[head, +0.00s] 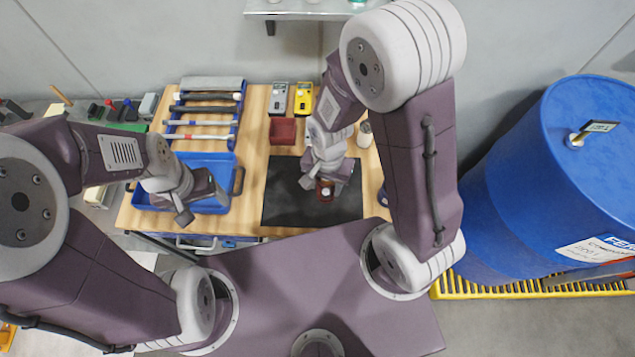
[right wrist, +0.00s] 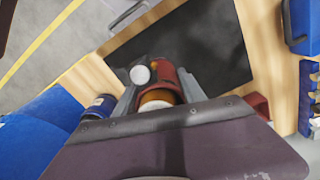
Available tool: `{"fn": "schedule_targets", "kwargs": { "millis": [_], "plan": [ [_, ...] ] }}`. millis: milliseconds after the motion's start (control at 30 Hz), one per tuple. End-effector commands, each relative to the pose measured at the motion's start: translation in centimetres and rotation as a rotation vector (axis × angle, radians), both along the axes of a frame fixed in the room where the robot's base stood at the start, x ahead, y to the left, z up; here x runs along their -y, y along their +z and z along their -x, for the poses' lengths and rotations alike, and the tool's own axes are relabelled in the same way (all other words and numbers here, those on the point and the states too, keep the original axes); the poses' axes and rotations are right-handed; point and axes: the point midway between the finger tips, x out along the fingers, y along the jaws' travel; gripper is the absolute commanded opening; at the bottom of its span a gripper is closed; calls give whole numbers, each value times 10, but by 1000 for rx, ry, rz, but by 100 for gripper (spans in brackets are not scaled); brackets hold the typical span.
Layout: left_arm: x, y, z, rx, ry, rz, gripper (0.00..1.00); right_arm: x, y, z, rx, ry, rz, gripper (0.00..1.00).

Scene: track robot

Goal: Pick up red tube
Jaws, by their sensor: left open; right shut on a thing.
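My right gripper (head: 325,188) is over the black mat on the table. In the right wrist view its two fingers (right wrist: 157,92) are closed around a red tube (right wrist: 166,76) with an orange-brown part at its near end. A small white round thing (right wrist: 140,74) shows beside the tube, close to one finger; I cannot tell whether they touch. In the head view the tube is mostly hidden by the gripper, with only a dark red bit showing. My left gripper (head: 200,206) is open and empty above the blue tray (head: 236,165).
The black mat (head: 280,205) lies on the wooden table. A dark red box (head: 283,131) stands behind it, with a grey meter (head: 278,98) and a yellow meter (head: 303,98) farther back. A rack (head: 237,115) stands behind the tray. A large blue drum (head: 530,170) is at right.

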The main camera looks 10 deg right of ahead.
Motion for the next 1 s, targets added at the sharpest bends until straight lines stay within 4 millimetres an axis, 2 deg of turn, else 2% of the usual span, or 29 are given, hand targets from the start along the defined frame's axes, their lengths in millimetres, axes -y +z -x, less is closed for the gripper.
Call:
{"fn": "schedule_targets", "kwargs": {
  "millis": [100, 533, 600, 700, 1000],
  "plan": [
    [0, -5, 0, 0, 0, 0, 73, 13, 9, 13, 6, -3, -2, 0],
    [0, -73, 0, 0, 0, 0, 73, 42, 30, 45, 8, -2, -2, 0],
    [0, -68, 0, 0, 0, 0, 73, 48, 42, 51, 7, -4, -1, 0],
    [0, -69, 0, 0, 0, 0, 73, 54, 48, 58, 4, -3, -1, 0],
    [0, -69, 0, 0, 0, 0, 73, 57, 52, 63, 1, 0, 0, 0]
  ]
}}
